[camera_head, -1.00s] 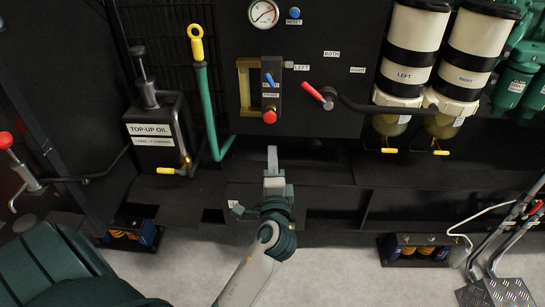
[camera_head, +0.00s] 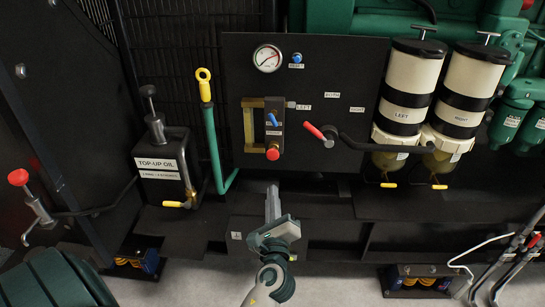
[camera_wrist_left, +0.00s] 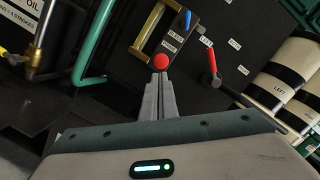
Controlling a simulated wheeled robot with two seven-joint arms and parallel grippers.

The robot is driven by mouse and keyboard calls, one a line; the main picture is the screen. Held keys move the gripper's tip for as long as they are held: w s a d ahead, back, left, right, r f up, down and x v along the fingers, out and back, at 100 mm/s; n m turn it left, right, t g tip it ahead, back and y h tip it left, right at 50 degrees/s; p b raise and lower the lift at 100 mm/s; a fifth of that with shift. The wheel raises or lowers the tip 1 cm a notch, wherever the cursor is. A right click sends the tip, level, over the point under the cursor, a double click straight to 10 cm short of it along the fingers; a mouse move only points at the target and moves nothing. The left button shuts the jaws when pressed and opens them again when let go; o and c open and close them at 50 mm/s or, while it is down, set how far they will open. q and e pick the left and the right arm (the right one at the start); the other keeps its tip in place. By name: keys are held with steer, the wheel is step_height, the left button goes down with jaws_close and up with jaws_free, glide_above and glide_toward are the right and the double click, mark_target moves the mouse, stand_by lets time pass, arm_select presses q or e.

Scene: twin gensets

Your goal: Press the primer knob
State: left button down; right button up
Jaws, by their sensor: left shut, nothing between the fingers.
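The red primer knob (camera_head: 273,153) is at the bottom of a small dark block with a brass frame on the black panel, below a blue lever. It also shows in the wrist view (camera_wrist_left: 161,61). My left gripper (camera_head: 272,189) is shut and empty, pointing up at the panel just below the knob in the head view. In the wrist view its fingertips (camera_wrist_left: 160,77) lie just under the knob. Whether they touch it, I cannot tell. My right gripper is not in view.
A red-handled selector lever (camera_head: 321,133) is right of the knob. A pressure gauge (camera_head: 267,58) and a blue reset button (camera_head: 297,58) sit above. A green pipe (camera_head: 213,150) with a yellow ring and a top-up oil can (camera_head: 163,172) stand left. Two filters (camera_head: 408,92) stand right.

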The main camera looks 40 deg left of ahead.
arm_select(q)
steer(key=shift+s+d+f+m+h+p, duration=0.15)
steer(key=shift+m+p, duration=0.4)
steer(key=shift+m, duration=0.9)
steer(key=shift+s+d+m+h+p, duration=0.15)
steer(key=shift+m+p, duration=0.35)
steer(key=shift+m, duration=0.9)
steer(key=shift+s+d+f+m+p, duration=0.2)
steer(key=shift+m+p, duration=0.35)
steer(key=shift+m, duration=0.9)
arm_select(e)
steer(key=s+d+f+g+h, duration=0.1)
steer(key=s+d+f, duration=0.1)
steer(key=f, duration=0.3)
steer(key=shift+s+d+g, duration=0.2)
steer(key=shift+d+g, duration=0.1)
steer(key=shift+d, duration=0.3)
arm_select(q)
steer(key=shift+a+r, duration=0.1)
steer(key=shift+a, duration=0.05)
steer(key=p, duration=0.1)
glide_toward(273, 156)
steer(key=x, duration=0.5)
steer(key=shift+w+a, duration=0.45)
steer(key=shift+w, duration=0.15)
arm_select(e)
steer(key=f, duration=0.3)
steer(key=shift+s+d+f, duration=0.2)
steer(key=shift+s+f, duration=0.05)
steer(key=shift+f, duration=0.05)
